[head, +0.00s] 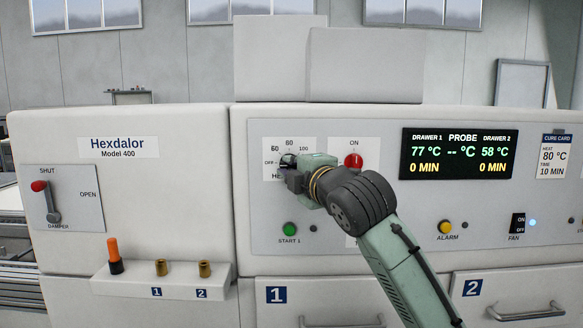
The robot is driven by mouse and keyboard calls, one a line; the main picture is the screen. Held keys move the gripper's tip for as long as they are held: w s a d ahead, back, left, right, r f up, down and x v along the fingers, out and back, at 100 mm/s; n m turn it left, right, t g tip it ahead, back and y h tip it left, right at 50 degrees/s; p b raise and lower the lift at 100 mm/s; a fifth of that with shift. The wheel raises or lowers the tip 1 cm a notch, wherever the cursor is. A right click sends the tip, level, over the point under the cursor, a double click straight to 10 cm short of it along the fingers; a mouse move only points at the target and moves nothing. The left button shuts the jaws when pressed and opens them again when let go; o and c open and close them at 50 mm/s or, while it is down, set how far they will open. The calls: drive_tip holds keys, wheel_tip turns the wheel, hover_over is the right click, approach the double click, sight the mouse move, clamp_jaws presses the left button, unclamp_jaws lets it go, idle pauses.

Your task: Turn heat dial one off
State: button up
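Heat dial one's plate (269,148) is at the left of the white oven's control panel, with OFF at the left and 60, 80 and 100 around the top. Its lower label is partly covered. My gripper (290,170) is over the right and lower part of this plate, reaching in from the lower right. A dark shape shows at its tip, where the dial is. I cannot tell the knob from the fingers there, which way its pointer faces, or whether the fingers are closed on it.
A red knob (353,161) marked ON is close right of my gripper. A green START 1 button (289,229) is below. The display (458,154) reads 77 °C for drawer 1. A shelf (160,287) holds an orange-handled tool (114,254). Drawer handles protrude below.

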drive_tip(key=o, duration=0.5)
drive_tip(key=v, duration=1.2)
